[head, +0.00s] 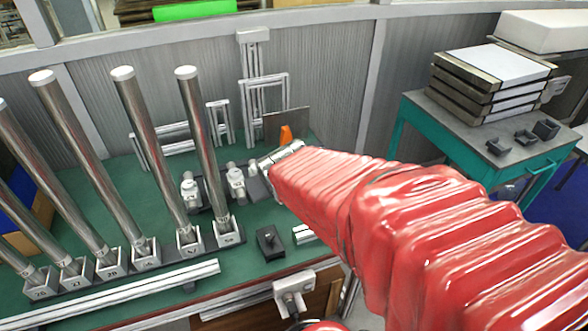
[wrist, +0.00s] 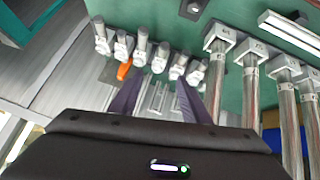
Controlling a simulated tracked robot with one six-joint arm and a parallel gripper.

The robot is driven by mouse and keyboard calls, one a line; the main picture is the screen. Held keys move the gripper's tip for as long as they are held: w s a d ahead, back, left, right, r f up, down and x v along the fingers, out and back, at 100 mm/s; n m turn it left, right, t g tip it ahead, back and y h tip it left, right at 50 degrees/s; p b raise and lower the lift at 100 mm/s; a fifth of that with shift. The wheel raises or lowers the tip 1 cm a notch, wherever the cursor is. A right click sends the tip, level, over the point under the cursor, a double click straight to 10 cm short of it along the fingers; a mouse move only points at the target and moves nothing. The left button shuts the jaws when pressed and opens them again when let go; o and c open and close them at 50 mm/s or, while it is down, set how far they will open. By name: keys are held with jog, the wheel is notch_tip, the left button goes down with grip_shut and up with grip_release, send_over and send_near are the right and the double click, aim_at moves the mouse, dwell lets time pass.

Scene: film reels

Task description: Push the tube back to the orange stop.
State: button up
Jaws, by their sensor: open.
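The orange stop (head: 286,134) stands upright in front of a dark panel in the head view. It also shows in the wrist view (wrist: 124,71), left of my gripper. Several short metal tubes with pale ends stand in a row across the top of the wrist view, one of them (wrist: 141,46) close to the stop. I cannot tell which tube is the task's. In the head view my red-sleeved arm hides the jaws and part of the row.
Tall steel tubes (head: 150,150) stand in numbered sockets left of my arm; they rise at the right of the wrist view (wrist: 250,95). A small black box (head: 270,243) lies on the green bench (head: 110,205). A teal side table (head: 480,150) stands at right.

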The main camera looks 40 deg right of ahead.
jog(key=w+d+f+t+h, duration=0.1)
jog(key=w+d+f+t, duration=0.15)
jog(key=d+f, duration=0.75)
jog(key=s+d+f+m+t, duration=0.1)
jog(key=s+d+f+t, duration=0.2)
jog(key=d+f, duration=0.3)
jog(key=shift+s+d+f+m+y, duration=0.25)
jog(key=shift+s+d+m+y, duration=0.2)
jog(key=shift+d, duration=0.35)
jog(key=x, duration=1.4)
jog(key=shift+s+d, duration=0.1)
jog(key=shift+c, duration=0.5)
grip_shut()
